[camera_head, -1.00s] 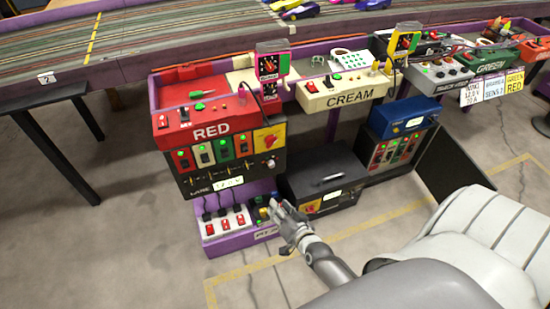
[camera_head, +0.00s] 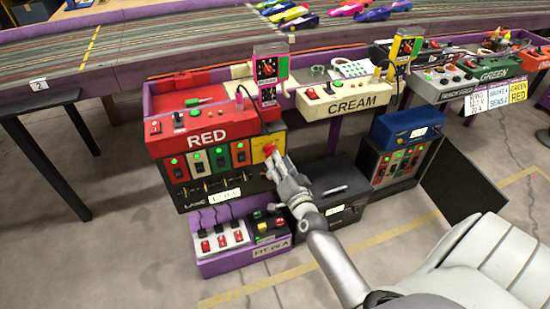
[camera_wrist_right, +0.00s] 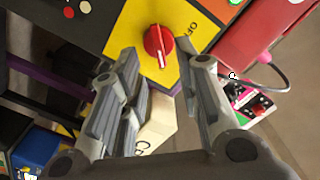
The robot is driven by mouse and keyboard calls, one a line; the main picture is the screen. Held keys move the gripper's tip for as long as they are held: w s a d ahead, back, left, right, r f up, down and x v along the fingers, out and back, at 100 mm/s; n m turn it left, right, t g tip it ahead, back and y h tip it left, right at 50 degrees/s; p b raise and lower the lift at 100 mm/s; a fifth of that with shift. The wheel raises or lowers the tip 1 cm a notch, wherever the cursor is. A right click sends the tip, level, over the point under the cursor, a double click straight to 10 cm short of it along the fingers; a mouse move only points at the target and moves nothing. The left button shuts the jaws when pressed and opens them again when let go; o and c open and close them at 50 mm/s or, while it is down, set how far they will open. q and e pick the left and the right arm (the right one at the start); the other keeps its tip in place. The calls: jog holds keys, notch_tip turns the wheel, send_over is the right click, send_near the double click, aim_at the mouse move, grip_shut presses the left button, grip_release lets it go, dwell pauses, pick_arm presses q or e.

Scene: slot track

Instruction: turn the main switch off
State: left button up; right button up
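The main switch is a red rotary knob (camera_head: 269,148) on a yellow plate (camera_head: 258,156) at the right end of the black panel under the red RED box (camera_head: 207,137). My right gripper (camera_head: 274,162) is right in front of this plate and hides part of it. In the right wrist view the red knob (camera_wrist_right: 158,46) has a white pointer line and sits on the yellow plate (camera_wrist_right: 192,18) marked with partly hidden lettering. My right gripper's fingers (camera_wrist_right: 157,62) are spread, with the knob between and just beyond their tips. I cannot tell whether they touch it. My left gripper is not in view.
Below is a purple tray (camera_head: 225,266) with several red switches and plugs. A black box (camera_head: 338,180) is behind my right forearm. The CREAM console (camera_head: 345,104) and a blue box (camera_head: 408,126) are to the right. The grey floor at the left is open.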

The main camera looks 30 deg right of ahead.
aim_at(273, 152)
jog(key=shift+b+x, duration=0.3)
jog(key=shift+x, duration=1.7)
grip_shut()
